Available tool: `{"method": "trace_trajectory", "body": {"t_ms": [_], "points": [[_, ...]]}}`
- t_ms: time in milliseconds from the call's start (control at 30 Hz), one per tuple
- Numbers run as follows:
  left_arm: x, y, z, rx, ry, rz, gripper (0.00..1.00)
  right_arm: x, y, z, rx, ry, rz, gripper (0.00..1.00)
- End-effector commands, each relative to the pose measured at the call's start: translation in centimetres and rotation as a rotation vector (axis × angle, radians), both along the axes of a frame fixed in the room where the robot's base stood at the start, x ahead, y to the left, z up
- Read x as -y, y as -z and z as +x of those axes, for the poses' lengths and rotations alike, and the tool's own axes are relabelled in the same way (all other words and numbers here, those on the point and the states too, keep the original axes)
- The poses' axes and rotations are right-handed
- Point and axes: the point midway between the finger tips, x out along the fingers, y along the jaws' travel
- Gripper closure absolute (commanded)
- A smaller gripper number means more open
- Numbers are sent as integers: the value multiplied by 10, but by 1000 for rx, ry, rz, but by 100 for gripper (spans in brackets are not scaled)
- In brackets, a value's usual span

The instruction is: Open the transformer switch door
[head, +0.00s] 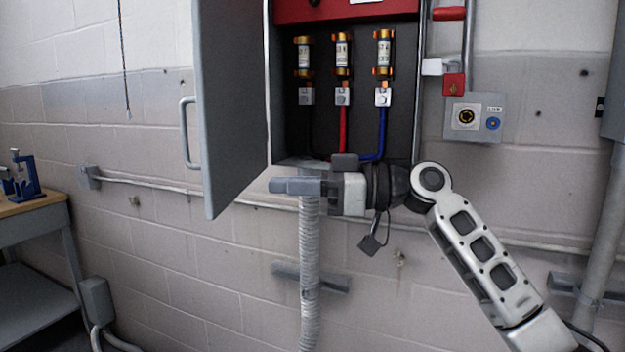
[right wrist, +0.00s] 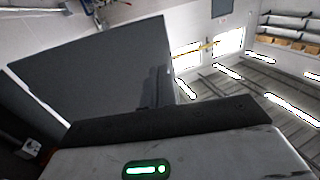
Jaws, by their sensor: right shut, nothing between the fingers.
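The transformer switch door (head: 232,95) is a grey panel that stands swung wide open on the left side of the switch box (head: 410,120). Its grey handle (head: 186,135) is on the door's left edge. The box's inside shows three fuses (head: 342,57) with black, red and blue cables below. My right gripper (head: 275,185) is shut and empty, just below the box and to the right of the door's lower part. In the right wrist view the door's dark panel (right wrist: 95,75) fills the upper left, beyond the gripper. My left gripper is not in view.
A red-handled lever (head: 449,14) runs along the box's right side. A small control box (head: 473,117) with a yellow-black and a blue button is on the wall. A conduit (head: 309,260) drops below the box. A workbench (head: 35,205) stands at far left.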

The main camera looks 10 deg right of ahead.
Motion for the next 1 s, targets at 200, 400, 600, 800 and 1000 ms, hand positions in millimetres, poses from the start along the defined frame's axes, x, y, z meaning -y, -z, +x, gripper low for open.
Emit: {"method": "trace_trajectory", "body": {"t_ms": [200, 400, 600, 800, 1000], "points": [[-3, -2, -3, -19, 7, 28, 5, -44, -3, 13, 0, -1, 0, 100], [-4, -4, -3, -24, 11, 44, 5, -68, -2, 21, 0, 0, 0, 100], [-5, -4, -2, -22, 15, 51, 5, -75, 0, 23, 1, 2, 0, 100], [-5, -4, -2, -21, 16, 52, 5, -75, 0, 23, 1, 2, 0, 100], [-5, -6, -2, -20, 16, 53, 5, -78, 0, 24, 1, 11, 0, 100]]}}
